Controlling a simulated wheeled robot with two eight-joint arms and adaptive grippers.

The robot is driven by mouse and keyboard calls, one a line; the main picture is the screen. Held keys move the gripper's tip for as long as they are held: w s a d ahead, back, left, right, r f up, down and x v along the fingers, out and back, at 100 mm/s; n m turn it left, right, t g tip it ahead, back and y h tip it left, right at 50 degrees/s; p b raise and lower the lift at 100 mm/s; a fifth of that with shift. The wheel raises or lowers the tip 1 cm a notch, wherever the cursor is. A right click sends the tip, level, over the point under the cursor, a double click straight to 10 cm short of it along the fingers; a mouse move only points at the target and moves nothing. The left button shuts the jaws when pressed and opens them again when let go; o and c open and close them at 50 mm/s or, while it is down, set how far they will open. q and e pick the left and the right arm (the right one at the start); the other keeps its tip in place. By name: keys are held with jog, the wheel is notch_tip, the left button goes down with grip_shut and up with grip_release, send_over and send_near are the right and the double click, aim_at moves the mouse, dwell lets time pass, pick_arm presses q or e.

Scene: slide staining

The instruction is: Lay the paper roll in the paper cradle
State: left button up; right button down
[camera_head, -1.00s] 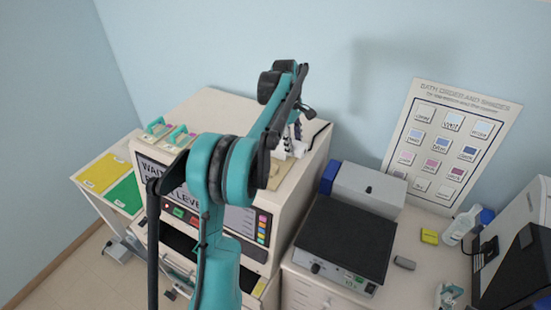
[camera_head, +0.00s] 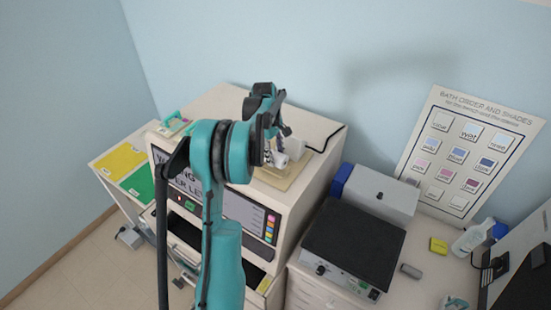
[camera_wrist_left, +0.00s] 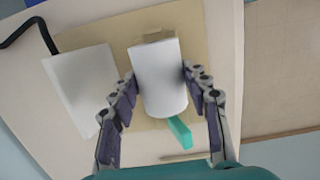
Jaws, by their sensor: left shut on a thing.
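The white paper roll (camera_wrist_left: 160,72) lies between the two fingers of my left gripper (camera_wrist_left: 163,98), which is shut on it. In the head view the gripper (camera_head: 280,150) is over the back right of the big cream machine's top, and the roll (camera_head: 281,160) shows only in part. Under the roll is a beige base plate (camera_wrist_left: 205,25) with a tan upright piece (camera_wrist_left: 158,36) at the roll's far end. This looks like the paper cradle. I cannot tell whether the roll touches it. A teal piece (camera_wrist_left: 180,132) sticks out by the roll's near end. My right gripper is not in view.
A white block (camera_wrist_left: 82,85) stands beside the roll, with a black cable (camera_wrist_left: 22,32) behind it. The cream machine (camera_head: 225,100) has free room on its top left. A black-topped device (camera_head: 352,240) and a grey box (camera_head: 380,195) stand to the right.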

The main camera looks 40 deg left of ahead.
aim_at(276, 160)
pick_arm(q)
notch_tip(276, 160, down, 2)
jog(key=shift+w+f, duration=0.1)
jog(key=shift+f, duration=0.1)
jog(key=shift+w+f, duration=0.1)
jog(key=shift+f, duration=0.15)
jog(key=shift+f, duration=0.1)
jog(key=o, duration=1.2)
jog(key=shift+o, duration=0.2)
